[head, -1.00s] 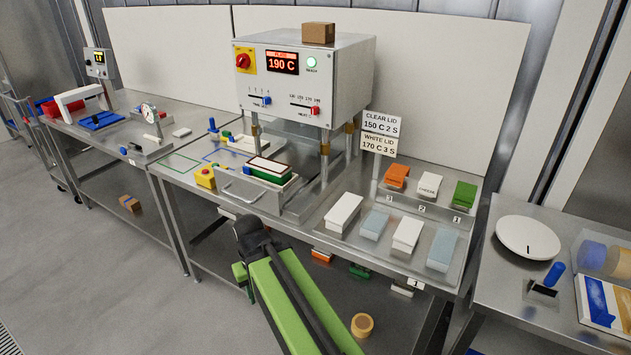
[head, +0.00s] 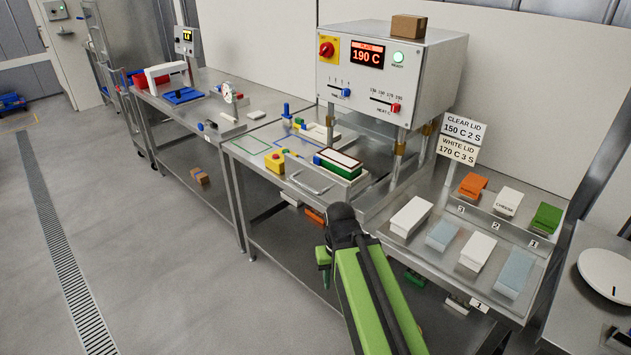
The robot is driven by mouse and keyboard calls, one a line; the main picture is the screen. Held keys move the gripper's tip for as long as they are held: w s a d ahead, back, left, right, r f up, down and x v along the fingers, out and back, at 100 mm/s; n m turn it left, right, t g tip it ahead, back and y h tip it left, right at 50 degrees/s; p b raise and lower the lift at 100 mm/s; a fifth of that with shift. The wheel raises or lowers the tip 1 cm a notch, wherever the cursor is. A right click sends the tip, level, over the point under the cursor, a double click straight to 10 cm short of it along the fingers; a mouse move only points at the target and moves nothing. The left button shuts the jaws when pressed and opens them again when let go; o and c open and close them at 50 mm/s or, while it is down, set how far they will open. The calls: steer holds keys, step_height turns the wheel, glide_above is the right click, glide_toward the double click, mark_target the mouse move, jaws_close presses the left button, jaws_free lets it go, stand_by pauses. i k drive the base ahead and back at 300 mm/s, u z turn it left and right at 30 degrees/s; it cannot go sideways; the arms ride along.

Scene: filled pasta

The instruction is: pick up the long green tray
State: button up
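A long green tray (head: 337,172) sits in the pull-out drawer at the front of the sealing machine. A white piece with a dark red edge lies over it, and its green side shows below. My green arm (head: 372,300) rises from the bottom of the head view, with its black joint (head: 342,215) in front of the table edge, short of the tray. A small green part of my arm hangs below that joint. My gripper's fingers do not show, so its opening is hidden.
The sealing machine (head: 385,75) stands behind the drawer, whose metal handle (head: 308,183) faces front. A yellow button box (head: 275,162) is left of it. White and light blue packs (head: 443,236) and a green block (head: 546,218) stand at right.

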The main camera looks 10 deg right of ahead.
mark_target(348, 168)
steer(key=u, duration=0.65)
steer(key=i, duration=1.1)
steer(key=u, duration=0.55)
